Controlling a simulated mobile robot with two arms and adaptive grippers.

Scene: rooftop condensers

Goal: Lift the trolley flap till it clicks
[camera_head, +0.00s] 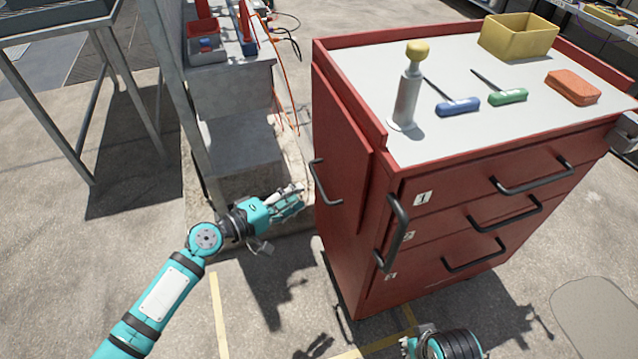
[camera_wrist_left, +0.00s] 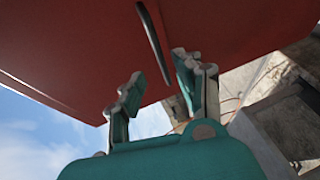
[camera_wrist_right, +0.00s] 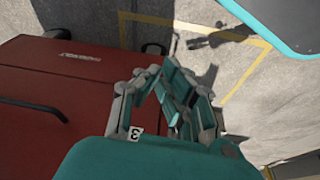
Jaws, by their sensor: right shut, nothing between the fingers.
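The red trolley (camera_head: 450,225) stands right of centre in the head view. Its side flap (camera_head: 340,130) hangs down along the left side and carries a black bar handle (camera_head: 326,184), which also shows in the left wrist view (camera_wrist_left: 152,42). My left gripper (camera_head: 297,196) is open and empty, just left of the handle. In the left wrist view its fingers (camera_wrist_left: 160,82) point up at the flap, with the handle beyond the gap between them. My right gripper (camera_wrist_right: 178,88) is shut and empty, low beside the trolley's drawer front.
On the trolley top (camera_head: 440,145) are a grey cylinder with a yellow knob (camera_head: 408,90), blue and green handled tools, an orange block (camera_head: 573,87) and a yellow bin (camera_head: 518,38). A black vertical handle (camera_head: 393,232) sticks out at the front corner. A grey post (camera_head: 180,90) stands behind my left arm.

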